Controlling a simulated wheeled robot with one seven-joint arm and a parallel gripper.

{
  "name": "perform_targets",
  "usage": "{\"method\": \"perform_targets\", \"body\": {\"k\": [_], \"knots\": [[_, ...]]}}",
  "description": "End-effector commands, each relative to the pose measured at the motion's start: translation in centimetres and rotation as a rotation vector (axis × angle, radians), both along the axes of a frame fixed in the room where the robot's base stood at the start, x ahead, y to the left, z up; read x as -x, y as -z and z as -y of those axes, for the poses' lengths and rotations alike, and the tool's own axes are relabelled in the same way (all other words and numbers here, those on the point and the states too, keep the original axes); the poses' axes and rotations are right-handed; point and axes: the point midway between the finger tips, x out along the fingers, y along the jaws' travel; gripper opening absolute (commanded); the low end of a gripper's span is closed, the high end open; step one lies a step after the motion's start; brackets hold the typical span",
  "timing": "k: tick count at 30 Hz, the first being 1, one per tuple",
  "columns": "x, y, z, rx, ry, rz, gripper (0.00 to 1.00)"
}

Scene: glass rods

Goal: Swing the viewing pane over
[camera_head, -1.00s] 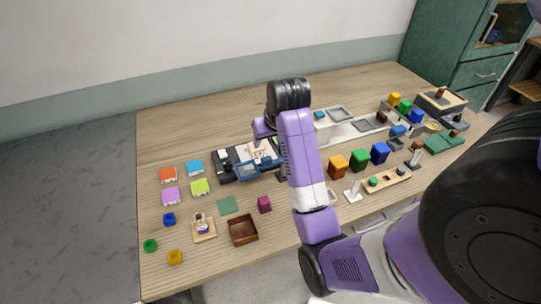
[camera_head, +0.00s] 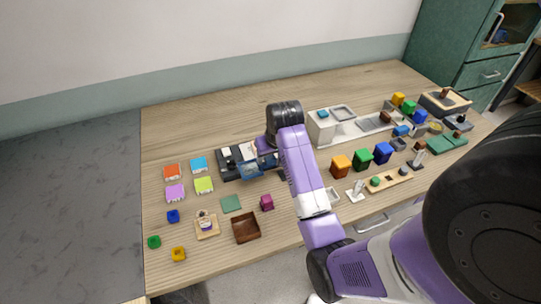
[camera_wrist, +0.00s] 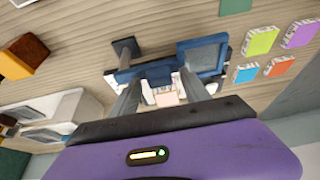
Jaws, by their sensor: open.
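The viewing pane (camera_head: 250,169) is a blue-framed panel at the front of a dark device with a pale middle (camera_head: 230,158), left of my arm on the table. In the wrist view, the pane (camera_wrist: 204,54) lies at the right end of a blue bar (camera_wrist: 158,72), with a dark grey post (camera_wrist: 126,48) to its left. My gripper (camera_wrist: 160,80) is open, its two fingers apart over the blue bar and the pale part. I cannot tell whether the fingers touch anything. In the head view my arm hides the fingers and the device's right end.
Coloured tiles (camera_head: 203,185) and a brown tray (camera_head: 246,228) lie to the left and front. Orange, green and blue cubes (camera_head: 362,159) and a white fixture (camera_head: 325,127) stand to the right. Bare tabletop (camera_head: 200,130) lies behind the device.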

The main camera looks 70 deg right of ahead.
Motion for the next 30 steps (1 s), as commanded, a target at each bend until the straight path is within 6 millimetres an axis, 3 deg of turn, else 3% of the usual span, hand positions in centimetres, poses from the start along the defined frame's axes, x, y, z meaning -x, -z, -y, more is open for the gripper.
{"method": "perform_targets", "body": {"k": [4,12,30], "knots": [[0.0,-0.01,0.0,0.0,0.0,0.0,0.51],[0.0,-0.03,0.0,0.0,0.0,0.0,0.0],[-0.01,-0.08,0.0,0.001,0.0,0.001,0.0]]}}
